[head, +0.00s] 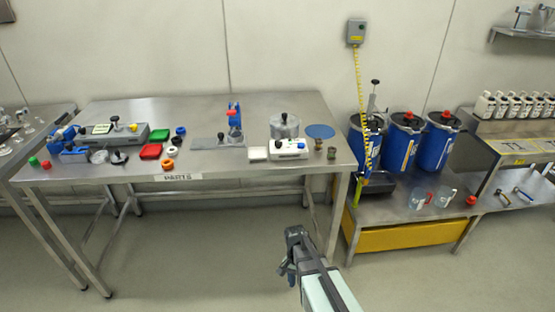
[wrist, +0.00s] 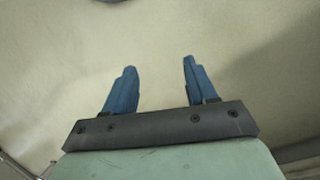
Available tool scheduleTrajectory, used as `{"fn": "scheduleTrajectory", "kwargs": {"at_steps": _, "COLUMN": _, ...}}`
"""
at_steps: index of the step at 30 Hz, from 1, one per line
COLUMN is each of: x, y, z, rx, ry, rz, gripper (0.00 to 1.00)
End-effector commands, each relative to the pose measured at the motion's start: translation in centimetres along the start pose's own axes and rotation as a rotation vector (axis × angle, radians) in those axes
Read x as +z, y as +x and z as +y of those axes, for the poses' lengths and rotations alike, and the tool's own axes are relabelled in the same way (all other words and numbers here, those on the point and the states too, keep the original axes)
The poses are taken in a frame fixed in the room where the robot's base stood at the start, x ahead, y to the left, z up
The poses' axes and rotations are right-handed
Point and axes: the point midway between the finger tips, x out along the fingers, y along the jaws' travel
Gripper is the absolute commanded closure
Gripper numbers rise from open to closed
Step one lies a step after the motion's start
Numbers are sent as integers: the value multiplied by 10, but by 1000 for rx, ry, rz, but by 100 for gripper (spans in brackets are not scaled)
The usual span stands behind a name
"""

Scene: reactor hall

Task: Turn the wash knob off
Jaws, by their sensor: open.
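No knob in view is readably labelled as the wash knob. On the steel table (head: 90,112), a white control box (head: 287,154) with a blue knob and small buttons stands in front of a lidded steel pot (head: 284,127). A longer grey control box (head: 112,137) with a display and a black knob on top stands at the table's left. Knob positions are too small to read. My gripper (head: 285,274) is low in front of the table, apart from both boxes. In the wrist view my gripper (wrist: 160,72) has its blue fingers apart, with nothing between them.
Red and green trays and small caps lie mid-left on the table. A blue-handled stand (head: 235,122) is left of the white box. Blue drums (head: 403,142) and jugs stand on the lower bench at right. The floor around my gripper is clear.

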Motion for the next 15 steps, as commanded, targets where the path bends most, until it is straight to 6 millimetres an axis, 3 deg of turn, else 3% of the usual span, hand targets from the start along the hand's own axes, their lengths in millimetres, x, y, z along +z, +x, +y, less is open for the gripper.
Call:
{"fn": "scheduleTrajectory", "kwargs": {"at_steps": 6, "x": -25, "y": -73, "z": -31, "rx": -32, "ry": 139, "rz": 58, "gripper": 44}}
{"fn": "scheduleTrajectory", "kwargs": {"at_steps": 15, "x": -43, "y": -178, "z": -63, "rx": -91, "ry": 335, "rz": 122, "gripper": 44}}
